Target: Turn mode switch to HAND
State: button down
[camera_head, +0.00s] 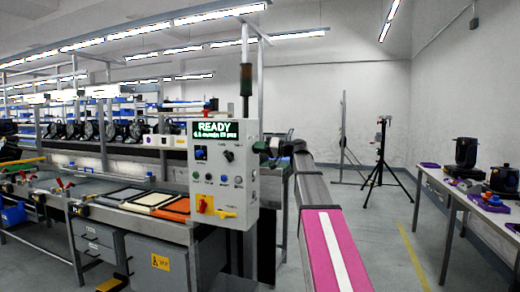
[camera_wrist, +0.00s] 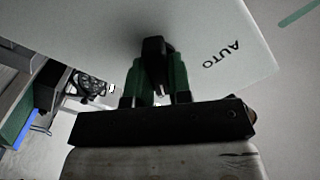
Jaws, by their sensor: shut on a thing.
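The mode switch (camera_wrist: 153,48) is a black knob on a pale panel face (camera_wrist: 215,25) in the wrist view. The word AUTO (camera_wrist: 221,54) is printed on that face, to the right of the knob. No HAND label is visible. My gripper (camera_wrist: 156,82) has its green fingers on either side of the knob and is shut on it. In the head view my gripper (camera_head: 268,147) is at the right edge of the grey control box (camera_head: 224,215). There the knob it holds is hidden or too small to tell.
The box front has a lit READY display (camera_head: 215,130), several small knobs and buttons, and a red-and-yellow switch (camera_head: 205,204). A workbench with framed trays (camera_head: 120,197) is at left. A tripod (camera_head: 380,165) and a side table (camera_head: 450,190) stand at right, with open floor between.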

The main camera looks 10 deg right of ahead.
dwell(0.5)
jog(key=c, duration=1)
grip_release()
jog(key=shift+c, duration=0.2)
jog(key=shift+d, duration=0.1)
jog(key=v, duration=1)
jog(key=shift+s+d, duration=0.25)
jog(key=shift+d, duration=0.05)
jog(key=shift+f, duration=0.1)
